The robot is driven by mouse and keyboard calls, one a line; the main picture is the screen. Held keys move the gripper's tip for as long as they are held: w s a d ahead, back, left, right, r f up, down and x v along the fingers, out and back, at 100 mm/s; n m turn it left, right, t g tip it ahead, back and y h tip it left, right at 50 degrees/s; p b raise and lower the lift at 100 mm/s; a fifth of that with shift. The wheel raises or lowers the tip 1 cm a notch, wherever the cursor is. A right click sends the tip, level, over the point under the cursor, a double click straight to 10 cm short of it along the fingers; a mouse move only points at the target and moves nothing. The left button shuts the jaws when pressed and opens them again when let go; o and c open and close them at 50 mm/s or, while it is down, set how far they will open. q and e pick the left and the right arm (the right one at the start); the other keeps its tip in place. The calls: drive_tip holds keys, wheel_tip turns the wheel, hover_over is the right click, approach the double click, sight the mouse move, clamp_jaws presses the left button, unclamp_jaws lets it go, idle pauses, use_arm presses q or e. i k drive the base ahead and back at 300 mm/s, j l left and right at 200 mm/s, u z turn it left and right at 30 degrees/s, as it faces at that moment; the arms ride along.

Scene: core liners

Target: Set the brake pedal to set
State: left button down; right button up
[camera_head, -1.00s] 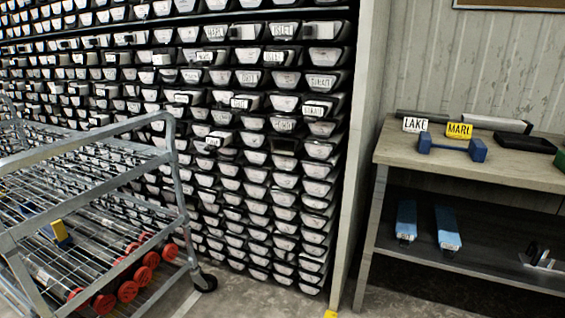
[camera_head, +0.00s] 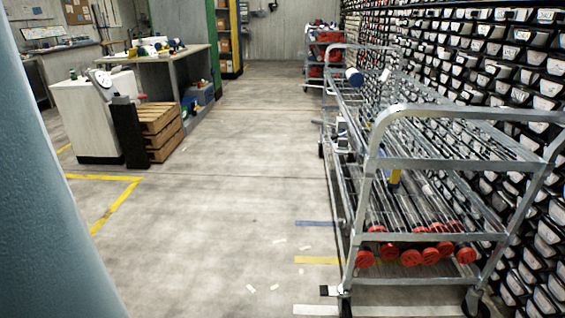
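A grey metal cart (camera_head: 455,163) stands at the right, with wire shelves and long tubes with red end caps (camera_head: 411,257) on its lower shelf. A small yellow and blue part (camera_head: 394,180) sits inside the cart. By the cart's near left wheel (camera_head: 345,303) there is a small black and white piece (camera_head: 328,291) low at the floor. I cannot tell whether it is the brake pedal or which way any pedal is set. Neither gripper is in view.
Racks of labelled trays (camera_head: 500,70) line the right wall. Another cart (camera_head: 325,55) with red items stands farther back. A white cabinet (camera_head: 85,120) and wooden crates (camera_head: 160,130) stand at the left. A blue surface (camera_head: 45,200) fills the left edge.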

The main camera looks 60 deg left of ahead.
sight(325, 291)
drive_tip(key=u, duration=1.35)
drive_tip(key=i+j+z, duration=0.35)
drive_tip(key=i, duration=0.15)
drive_tip(key=i+j+z, duration=0.3)
drive_tip(key=i, duration=0.15)
